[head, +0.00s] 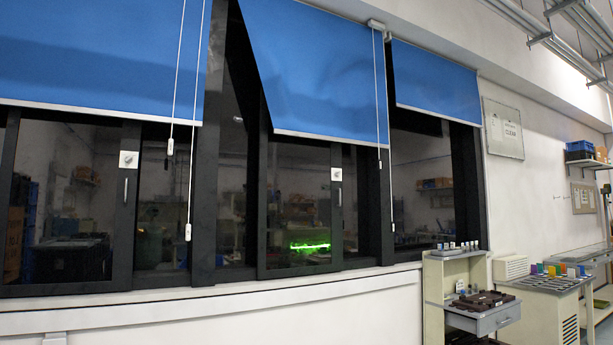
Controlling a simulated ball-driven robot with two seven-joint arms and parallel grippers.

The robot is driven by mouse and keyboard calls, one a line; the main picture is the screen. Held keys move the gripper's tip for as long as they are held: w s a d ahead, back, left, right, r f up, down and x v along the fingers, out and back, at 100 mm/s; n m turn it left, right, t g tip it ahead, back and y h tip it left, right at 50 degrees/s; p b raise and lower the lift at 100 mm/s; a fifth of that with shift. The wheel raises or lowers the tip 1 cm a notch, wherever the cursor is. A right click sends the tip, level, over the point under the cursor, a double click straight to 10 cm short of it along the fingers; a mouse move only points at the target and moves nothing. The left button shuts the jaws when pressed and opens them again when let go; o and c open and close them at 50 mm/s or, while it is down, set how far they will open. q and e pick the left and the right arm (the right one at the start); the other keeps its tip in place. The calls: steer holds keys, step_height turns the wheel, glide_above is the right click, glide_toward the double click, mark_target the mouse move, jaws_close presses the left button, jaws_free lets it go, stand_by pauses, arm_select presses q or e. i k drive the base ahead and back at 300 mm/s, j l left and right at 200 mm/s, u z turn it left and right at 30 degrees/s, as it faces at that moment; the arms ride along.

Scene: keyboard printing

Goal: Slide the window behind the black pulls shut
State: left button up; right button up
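A row of dark-framed windows fills the wall in the head view. The left sliding sash (125,230) has a pale handle (125,190) and a square latch plate. The middle sash (336,222) has a similar handle and plate. A third window (421,190) stands at the right. Blind cords hang in front, with small pulls that look white: one pair at the left (188,232), one at the middle right (393,228). I cannot tell which panes stand open. Neither gripper is in view.
Blue blinds (318,70) cover the upper windows; the middle one hangs askew. A pale sill (200,303) runs below. A grey cabinet (462,290) with a drawer stands under the right window, and a bench (555,285) with coloured items stands farther right.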

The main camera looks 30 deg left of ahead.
mark_target(300, 217)
steer(key=i+j+u, duration=0.2)
steer(key=i+j, duration=0.3)
steer(key=j, duration=0.2)
steer(key=i+j+u, duration=0.2)
steer(key=i+j, duration=0.55)
steer(key=i, duration=0.4)
steer(key=i+j+u, duration=0.1)
steer(key=i, duration=0.55)
steer(key=i+l, duration=0.1)
steer(key=i, duration=0.5)
steer(key=i+u, duration=0.1)
steer(key=i, duration=0.5)
steer(key=l, duration=0.05)
